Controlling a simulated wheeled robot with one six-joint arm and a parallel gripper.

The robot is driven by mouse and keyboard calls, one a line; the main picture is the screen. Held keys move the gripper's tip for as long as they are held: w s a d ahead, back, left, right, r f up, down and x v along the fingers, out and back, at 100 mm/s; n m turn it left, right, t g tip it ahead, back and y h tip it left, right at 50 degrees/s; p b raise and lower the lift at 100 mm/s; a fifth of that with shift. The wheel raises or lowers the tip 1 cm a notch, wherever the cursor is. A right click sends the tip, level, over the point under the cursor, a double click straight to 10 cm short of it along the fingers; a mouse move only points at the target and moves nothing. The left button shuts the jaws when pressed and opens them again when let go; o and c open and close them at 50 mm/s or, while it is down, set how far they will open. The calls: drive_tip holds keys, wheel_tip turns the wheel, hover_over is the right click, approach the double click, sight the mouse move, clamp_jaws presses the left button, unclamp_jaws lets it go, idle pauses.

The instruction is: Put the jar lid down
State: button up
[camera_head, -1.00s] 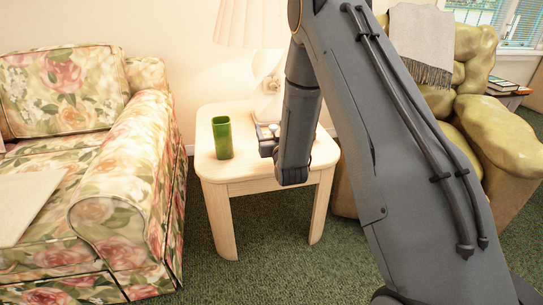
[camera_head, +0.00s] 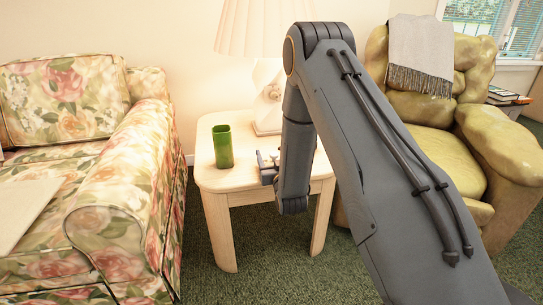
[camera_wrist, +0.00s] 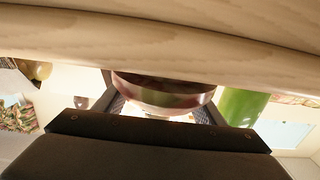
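The jar lid (camera_wrist: 165,92) is a round, shiny metallic and reddish disc in the wrist view, between the two fingers of my gripper (camera_wrist: 160,108). The fingers lie against its sides, so my gripper appears shut on it. In the head view my gripper (camera_head: 267,163) is low at the right part of the pale wooden side table (camera_head: 232,186), and the lid cannot be made out there. The wrist view shows the table's wooden edge (camera_wrist: 160,40) very close to the lid. Whether the lid touches the table cannot be told.
A green cup (camera_head: 223,147) stands on the table left of my gripper, also visible in the wrist view (camera_wrist: 241,106). A white-based lamp (camera_head: 268,95) stands behind. A floral sofa (camera_head: 110,200) is left, a yellow-green armchair (camera_head: 435,150) right. The table's front left is clear.

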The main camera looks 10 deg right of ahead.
drive_tip(key=o, duration=0.4)
drive_tip(key=shift+c, duration=0.2)
drive_tip(key=s+p, duration=0.2)
drive_tip(key=s, duration=1)
drive_tip(key=s+a+r+n+g+y, duration=0.2)
drive_tip(key=s+a+r+g, duration=0.4)
drive_tip(key=a+r+g, duration=0.4)
drive_tip(key=s+r+g, duration=0.2)
drive_tip(key=s, duration=0.8)
drive_tip(key=s+a+r+n+g+h, duration=0.1)
drive_tip(key=s+r+g, duration=0.2)
drive_tip(key=s, duration=0.7)
drive_tip(key=s+r+g, duration=0.2)
drive_tip(key=s+g, duration=0.1)
drive_tip(key=s, duration=0.7)
drive_tip(key=shift+s+a+r+n, duration=0.25)
drive_tip(key=shift+r+n, duration=0.1)
drive_tip(key=shift+n, duration=0.05)
